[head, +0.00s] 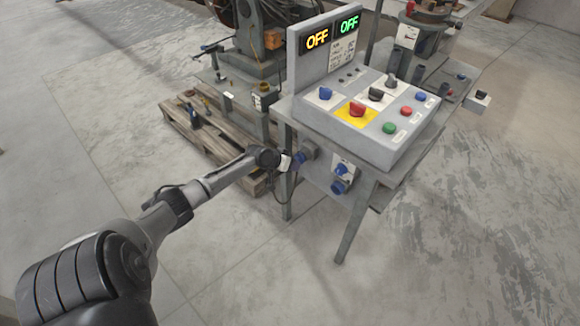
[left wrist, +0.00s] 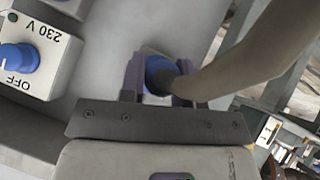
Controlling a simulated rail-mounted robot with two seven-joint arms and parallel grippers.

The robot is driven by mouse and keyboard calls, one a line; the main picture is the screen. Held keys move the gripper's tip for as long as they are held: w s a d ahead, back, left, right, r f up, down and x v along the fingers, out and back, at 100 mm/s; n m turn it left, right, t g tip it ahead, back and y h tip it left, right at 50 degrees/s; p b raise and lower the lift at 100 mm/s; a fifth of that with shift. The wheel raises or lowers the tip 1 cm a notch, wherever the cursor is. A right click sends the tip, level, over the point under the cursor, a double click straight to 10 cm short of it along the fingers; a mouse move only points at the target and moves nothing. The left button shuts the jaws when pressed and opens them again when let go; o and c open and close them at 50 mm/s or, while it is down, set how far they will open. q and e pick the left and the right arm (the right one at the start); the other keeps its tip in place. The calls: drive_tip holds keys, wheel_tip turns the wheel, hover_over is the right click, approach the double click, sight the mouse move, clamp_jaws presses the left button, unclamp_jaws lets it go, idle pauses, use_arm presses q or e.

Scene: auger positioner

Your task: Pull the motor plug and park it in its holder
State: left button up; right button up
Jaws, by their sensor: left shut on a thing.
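My left gripper (head: 297,160) is beneath the control panel, at the front of the grey stand. It is shut on the blue motor plug (left wrist: 158,76), which shows between its two fingers in the left wrist view. A thick cable (left wrist: 245,62) runs from the plug to the upper right. A grey fitting (head: 309,149) is right behind the plug; I cannot tell if the plug is seated in it. The white 230 V box (head: 344,167) with a blue knob at OFF (left wrist: 17,58) is beside the plug, apart from it. A blue socket (head: 339,187) sits below that knob. My right gripper is not in view.
The control panel (head: 372,120) with coloured buttons and two OFF displays overhangs the work area. A wooden pallet (head: 205,130) with a machine is behind at left. The floor in front is clear.

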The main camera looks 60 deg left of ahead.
use_arm(q)
drive_tip(key=shift+w+a+b, duration=0.15)
drive_tip(key=shift+w+b, duration=0.3)
drive_tip(key=shift+w, duration=0.15)
drive_tip(key=o, duration=1.1)
drive_tip(key=shift+p+v, duration=3.6)
drive_tip(key=shift+v, duration=3.35)
